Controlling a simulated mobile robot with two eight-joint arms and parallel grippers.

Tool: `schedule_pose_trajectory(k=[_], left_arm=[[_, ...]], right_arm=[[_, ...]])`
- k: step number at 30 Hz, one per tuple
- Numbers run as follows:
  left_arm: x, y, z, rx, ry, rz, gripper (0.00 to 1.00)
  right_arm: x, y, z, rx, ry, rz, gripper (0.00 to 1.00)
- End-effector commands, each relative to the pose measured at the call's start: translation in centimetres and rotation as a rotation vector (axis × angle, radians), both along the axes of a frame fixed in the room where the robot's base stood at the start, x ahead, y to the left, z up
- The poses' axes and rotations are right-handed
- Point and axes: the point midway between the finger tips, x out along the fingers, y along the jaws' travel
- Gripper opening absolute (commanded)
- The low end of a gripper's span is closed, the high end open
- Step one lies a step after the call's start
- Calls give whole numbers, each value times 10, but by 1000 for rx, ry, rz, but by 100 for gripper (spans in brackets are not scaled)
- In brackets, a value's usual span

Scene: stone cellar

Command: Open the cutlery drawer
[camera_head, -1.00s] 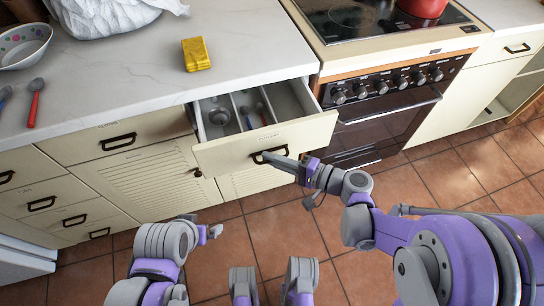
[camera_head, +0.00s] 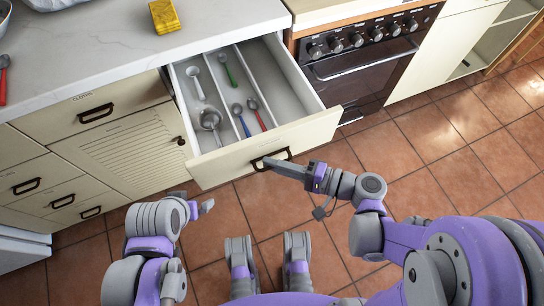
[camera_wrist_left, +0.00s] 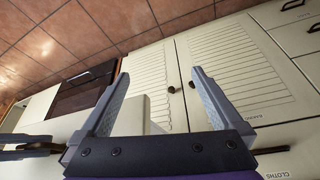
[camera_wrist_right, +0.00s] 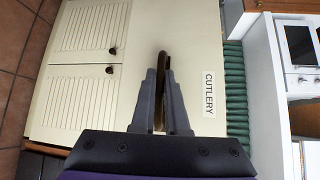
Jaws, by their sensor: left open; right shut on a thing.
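The cutlery drawer (camera_head: 316,133) is pulled well out from the cream counter, its dividers and contents showing. Inside lie several utensils, among them a ladle (camera_head: 210,119), a green-handled one (camera_head: 228,68) and a red-handled one (camera_head: 257,113). My right gripper (camera_head: 268,163) is shut on the dark drawer handle (camera_head: 283,154) at the drawer front; the right wrist view shows its fingers (camera_wrist_right: 164,95) around the handle beside the CUTLERY label (camera_wrist_right: 209,94). My left gripper (camera_head: 204,206) is open and empty, low in front of the cabinet doors; its spread fingers (camera_wrist_left: 160,100) show in the left wrist view.
A stove with an oven (camera_head: 355,75) stands right of the drawer. A yellow block (camera_head: 164,16) lies on the marble counter (camera_head: 95,52). The CLOTHS drawer (camera_head: 92,111) is shut at left. The tiled floor (camera_head: 440,165) is clear at right.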

Motion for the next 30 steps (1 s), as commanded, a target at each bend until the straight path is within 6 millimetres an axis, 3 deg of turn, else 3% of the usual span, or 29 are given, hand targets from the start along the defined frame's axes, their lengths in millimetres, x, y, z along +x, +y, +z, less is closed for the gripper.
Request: schedule_pose_trajectory(k=[8, 9, 11, 24, 30], left_arm=[[0, 0, 0, 0, 0, 0, 100], [0, 0, 0, 0, 0, 0, 100], [0, 0, 0, 0, 0, 0, 100], [0, 0, 0, 0, 0, 0, 100], [0, 0, 2, 0, -1, 0, 100]], right_arm=[[0, 0, 0, 1, 0, 0, 0], [0, 0, 0, 1, 0, 0, 15], [0, 0, 0, 1, 0, 0, 24], [0, -1, 0, 0, 0, 0, 24], [-6, -16, 3, -1, 0, -6, 24]])
